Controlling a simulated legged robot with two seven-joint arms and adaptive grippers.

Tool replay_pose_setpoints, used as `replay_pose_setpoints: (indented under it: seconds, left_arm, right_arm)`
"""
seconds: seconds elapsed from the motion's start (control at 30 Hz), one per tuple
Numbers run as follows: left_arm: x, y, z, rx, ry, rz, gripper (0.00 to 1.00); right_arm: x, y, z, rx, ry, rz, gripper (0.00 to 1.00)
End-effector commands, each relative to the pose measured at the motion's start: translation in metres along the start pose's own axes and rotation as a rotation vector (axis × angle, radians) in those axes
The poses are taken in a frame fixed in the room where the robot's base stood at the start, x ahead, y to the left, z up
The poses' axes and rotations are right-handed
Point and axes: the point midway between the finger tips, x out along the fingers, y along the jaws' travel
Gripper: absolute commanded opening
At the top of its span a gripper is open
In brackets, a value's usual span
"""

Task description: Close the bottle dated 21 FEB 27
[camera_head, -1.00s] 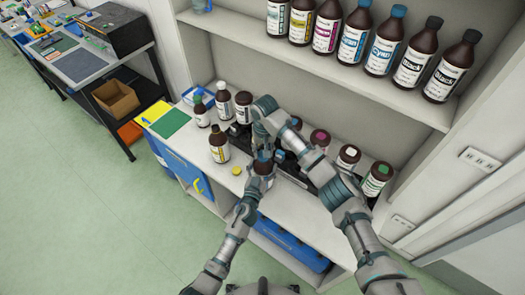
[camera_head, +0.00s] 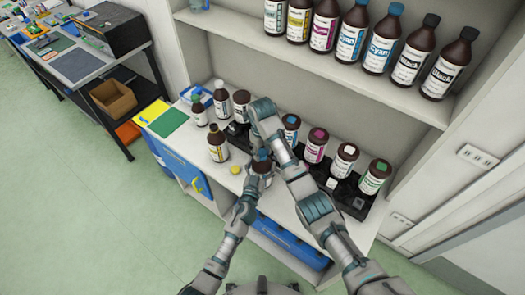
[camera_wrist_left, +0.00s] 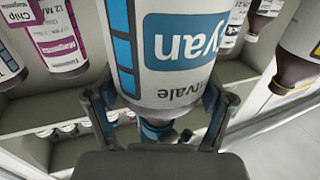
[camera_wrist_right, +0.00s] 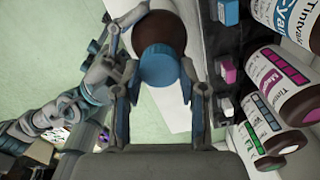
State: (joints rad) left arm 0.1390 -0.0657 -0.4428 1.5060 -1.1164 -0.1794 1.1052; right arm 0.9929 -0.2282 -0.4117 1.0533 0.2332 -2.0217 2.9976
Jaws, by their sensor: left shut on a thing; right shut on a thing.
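In the head view this bottle (camera_head: 262,168) is upright near the shelf's front edge. A blue cap (camera_wrist_right: 160,66) is at its top in the right wrist view. My right gripper (camera_wrist_right: 160,85) is shut on this blue cap, with a finger on each side. I cannot tell whether the cap is seated on the neck. No date is readable in these views.
A black rack (camera_head: 352,197) holds several bottles with coloured caps to the right. A yellow cap (camera_head: 236,170) lies on the counter beside a brown bottle (camera_head: 218,145). More bottles stand at the back left and on the upper shelf (camera_head: 300,58). A green mat (camera_head: 170,123) lies at the left.

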Motion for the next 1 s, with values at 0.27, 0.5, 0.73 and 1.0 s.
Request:
replay_pose_setpoints:
  seconds: [0.27,0.5,0.73,1.0]
  left_arm:
    - [-0.001,0.005,0.002,0.0,-0.002,0.01,0.0]
    - [-0.001,0.003,0.002,-0.001,-0.002,0.006,0.0]
    - [-0.001,0.001,0.002,-0.001,-0.003,0.002,0.0]
    - [-0.001,0.0,0.002,0.0,-0.003,0.0,0.0]
  right_arm:
    - [-0.002,-0.001,0.002,0.016,-0.011,-0.005,0.24]
    - [-0.001,-0.001,0.001,0.015,-0.007,-0.004,0.66]
    - [-0.001,-0.001,0.001,-0.004,-0.005,-0.004,0.64]
    - [-0.017,0.0,0.009,-0.48,-0.028,-0.024,0.64]
